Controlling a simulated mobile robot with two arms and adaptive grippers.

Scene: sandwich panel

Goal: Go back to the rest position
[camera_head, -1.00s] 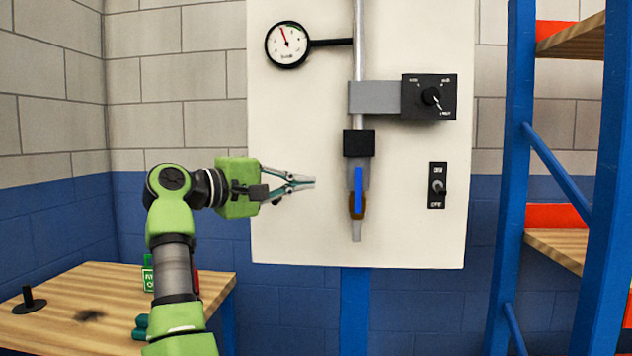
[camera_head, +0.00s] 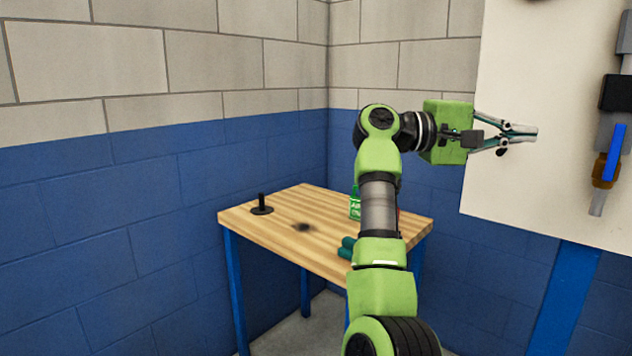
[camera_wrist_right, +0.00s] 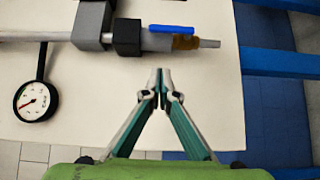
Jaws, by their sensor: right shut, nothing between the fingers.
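My right gripper (camera_head: 530,133) is raised in front of the white panel (camera_head: 500,60), pointing right in the head view. Its fingertips are together and nothing is between them. In the right wrist view, the gripper (camera_wrist_right: 161,75) points at the panel, just below a pipe with a black block (camera_wrist_right: 127,37) and a blue valve lever (camera_wrist_right: 168,29). The blue lever (camera_head: 613,150) also shows at the right edge of the head view. The fingertips are apart from the lever. My left gripper is not in either view.
A wooden table (camera_head: 270,235) with blue legs stands behind my right arm. On it are a black upright peg (camera_head: 262,204), a green box (camera_head: 355,203) and a teal object (camera_head: 347,246). A round gauge (camera_wrist_right: 36,101) sits on the panel. Blue and grey walls enclose the corner.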

